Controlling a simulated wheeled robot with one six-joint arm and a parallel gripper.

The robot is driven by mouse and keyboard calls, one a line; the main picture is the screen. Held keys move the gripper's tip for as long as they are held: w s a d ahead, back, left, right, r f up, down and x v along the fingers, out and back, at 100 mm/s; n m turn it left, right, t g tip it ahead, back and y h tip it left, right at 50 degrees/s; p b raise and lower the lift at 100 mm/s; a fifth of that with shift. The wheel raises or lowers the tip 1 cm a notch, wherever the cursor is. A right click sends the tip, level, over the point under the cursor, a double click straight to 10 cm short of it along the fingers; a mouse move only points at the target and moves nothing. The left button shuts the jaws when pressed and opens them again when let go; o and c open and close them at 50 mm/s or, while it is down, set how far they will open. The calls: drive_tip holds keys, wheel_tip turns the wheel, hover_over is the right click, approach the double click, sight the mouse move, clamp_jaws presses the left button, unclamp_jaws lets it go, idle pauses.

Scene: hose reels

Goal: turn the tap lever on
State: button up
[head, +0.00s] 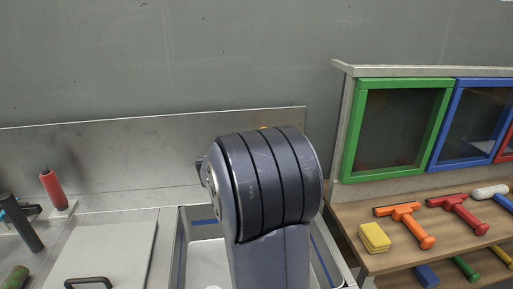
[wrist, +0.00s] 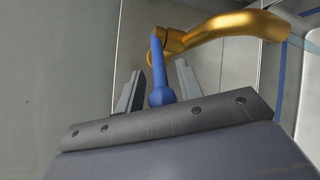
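The tap's blue lever (wrist: 158,93) shows in the wrist view, a thin stem with a rounder, thicker end towards my gripper. It meets the brass-coloured tap (wrist: 229,25), whose curved spout reaches to the right. My gripper (wrist: 159,76) is open, with one grey finger on each side of the lever. Gaps show between the lever and both fingers, so neither seems to touch it. In the head view my arm hides the gripper, the lever and nearly all of the tap.
A sink basin (head: 181,250) lies behind and below my arm in the head view. A metal backsplash (head: 100,158) stands behind it. On the right, a wooden shelf (head: 350,215) holds squeegees and a yellow sponge (head: 374,237). A red-handled tool (head: 53,188) stands at left.

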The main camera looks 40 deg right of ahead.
drive_tip(key=v, duration=0.9)
drive_tip(key=shift+b, duration=0.45)
drive_tip(key=shift+a, duration=0.1)
drive_tip(key=p+x, duration=0.1)
drive_tip(key=x, duration=1)
drive_tip(key=shift+s, duration=0.1)
drive_tip(key=shift+a+g+p, duration=0.15)
drive_tip(key=shift+g+p, duration=0.15)
drive_tip(key=shift+p, duration=0.35)
drive_tip(key=shift+f+b, duration=0.1)
drive_tip(key=shift+b, duration=0.35)
